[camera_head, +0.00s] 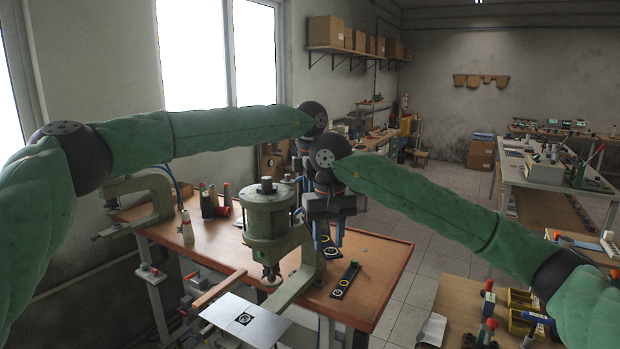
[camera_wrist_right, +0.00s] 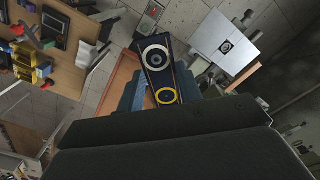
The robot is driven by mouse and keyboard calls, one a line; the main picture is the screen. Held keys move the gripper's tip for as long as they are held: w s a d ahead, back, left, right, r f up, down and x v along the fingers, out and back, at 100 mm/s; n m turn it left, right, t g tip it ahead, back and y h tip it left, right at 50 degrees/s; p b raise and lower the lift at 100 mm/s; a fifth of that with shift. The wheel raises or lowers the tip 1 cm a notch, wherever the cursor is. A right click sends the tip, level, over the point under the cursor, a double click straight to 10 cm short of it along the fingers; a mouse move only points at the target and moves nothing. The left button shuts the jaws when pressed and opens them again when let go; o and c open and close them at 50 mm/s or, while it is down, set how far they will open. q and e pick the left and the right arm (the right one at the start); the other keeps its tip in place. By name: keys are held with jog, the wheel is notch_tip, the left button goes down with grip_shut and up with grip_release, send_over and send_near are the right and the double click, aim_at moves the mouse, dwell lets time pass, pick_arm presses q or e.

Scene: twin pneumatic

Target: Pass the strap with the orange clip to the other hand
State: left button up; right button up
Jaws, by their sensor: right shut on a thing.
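My right gripper (camera_head: 329,242) points down over the right part of the wooden bench, its blue fingers shut on a dark flat piece (camera_head: 332,253). In the right wrist view this piece (camera_wrist_right: 153,70) has a white ring at its far end and a yellow ring near the fingers. A similar dark piece with a yellow ring (camera_head: 346,279) lies on the bench close by. I cannot make out an orange clip on either. My left gripper (camera_head: 299,181) is behind the right wrist, mostly hidden, and its fingers are not clear.
A green press (camera_head: 268,215) stands on the bench (camera_head: 387,270) just left of my right gripper. A white plate with a black mark (camera_head: 262,325) is at the front. A second table (camera_head: 452,300) with tools and yellow bins is at the right. Floor shows between the tables.

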pick_arm(q)
jog(key=shift+f, duration=2.75)
grip_shut()
pick_arm(e)
jog(key=o, duration=1.1)
jog(key=shift+c, duration=0.2)
jog(key=shift+r, duration=0.1)
